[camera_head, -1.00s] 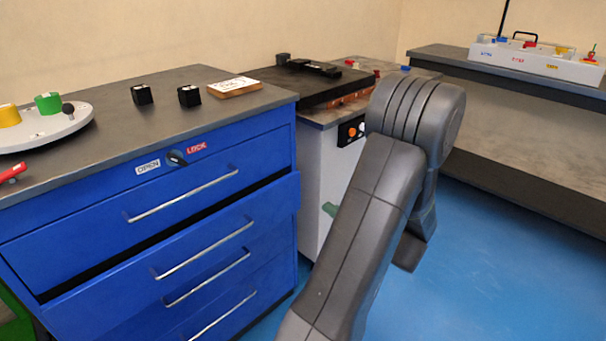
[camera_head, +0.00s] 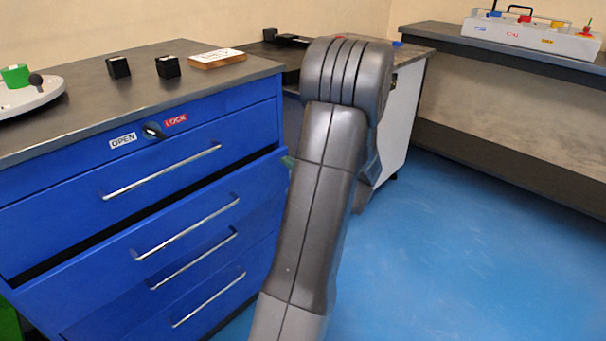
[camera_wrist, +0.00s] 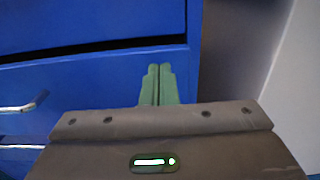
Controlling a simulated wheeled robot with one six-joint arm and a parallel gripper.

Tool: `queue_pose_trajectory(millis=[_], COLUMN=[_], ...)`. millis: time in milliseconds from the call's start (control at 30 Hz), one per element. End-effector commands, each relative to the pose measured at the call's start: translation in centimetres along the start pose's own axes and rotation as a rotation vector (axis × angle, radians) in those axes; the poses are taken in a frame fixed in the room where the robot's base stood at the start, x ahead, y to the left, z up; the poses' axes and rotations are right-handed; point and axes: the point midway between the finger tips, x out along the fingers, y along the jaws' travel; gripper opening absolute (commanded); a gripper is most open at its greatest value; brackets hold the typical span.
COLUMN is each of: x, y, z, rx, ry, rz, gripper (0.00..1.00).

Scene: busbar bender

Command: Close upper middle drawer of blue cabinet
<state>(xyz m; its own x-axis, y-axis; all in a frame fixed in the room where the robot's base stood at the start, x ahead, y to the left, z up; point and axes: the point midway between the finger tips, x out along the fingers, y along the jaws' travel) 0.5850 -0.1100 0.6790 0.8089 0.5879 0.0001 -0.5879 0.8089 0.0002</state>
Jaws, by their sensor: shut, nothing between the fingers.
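The blue cabinet (camera_head: 75,202) stands at the left in the head view. Its upper middle drawer (camera_head: 85,275), second from the top, is pulled out a little, with a dark gap above its front. The drawer's front (camera_wrist: 90,85) also shows in the wrist view, with its handle (camera_wrist: 25,105) at the left. My gripper (camera_wrist: 159,70) is shut and empty, its green fingers in front of the drawer face near the right end. I cannot tell whether they touch it. In the head view my arm hides most of the gripper; a green bit shows beside the drawer's right end.
The cabinet's lock knob (camera_head: 154,130) sits between the OPEN and LOCK labels. Black cubes (camera_head: 118,67) and a wooden block (camera_head: 217,58) lie on top. Another bench (camera_head: 500,110) stands at the right. The blue floor (camera_head: 450,250) between is clear.

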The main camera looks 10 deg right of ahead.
Motion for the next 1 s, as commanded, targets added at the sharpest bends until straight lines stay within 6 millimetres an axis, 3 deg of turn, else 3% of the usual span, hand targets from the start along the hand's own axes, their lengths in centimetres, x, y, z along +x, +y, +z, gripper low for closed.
queue_pose_trajectory(millis=[167,567,867,1000], x=[1.1,1.4,5.6,6.3], y=[0.0,0.0,0.0,0.0], z=[0.0,0.1,0.1,0.1], rx=[-0.001,0.000,0.000,-0.001], ry=[0.001,0.000,0.000,-0.001], rz=[0.001,0.000,0.002,0.000], gripper=[0.00,0.00,0.00,0.00])
